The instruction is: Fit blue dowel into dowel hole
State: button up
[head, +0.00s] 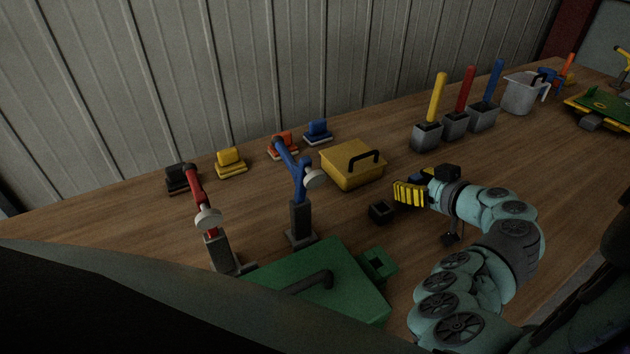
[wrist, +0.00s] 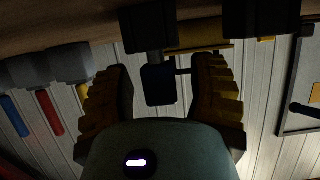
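My gripper (head: 412,193) has yellow ridged fingers and is low over the middle of the bench. In the wrist view its fingers (wrist: 160,95) are open, with a dark blue block (wrist: 158,86), likely the blue dowel, between them. Gaps show on both sides of the block. It adjoins a dark grey holder (wrist: 150,30). In the head view the gripper mostly hides this spot. The green mould (head: 330,265) has a green square socket (head: 377,264) at its corner, which may be the dowel hole. I cannot see inside it clearly.
A small black open box (head: 380,211) sits left of my gripper. A yellow box with a black handle (head: 352,165) is behind. Blue (head: 300,185) and red (head: 197,190) clamp-like tools stand left. Yellow, red and blue rods (head: 492,82) stand in grey holders at back right.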

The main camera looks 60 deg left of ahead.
grip_shut()
dwell(0.5)
jog(key=shift+r, duration=0.1)
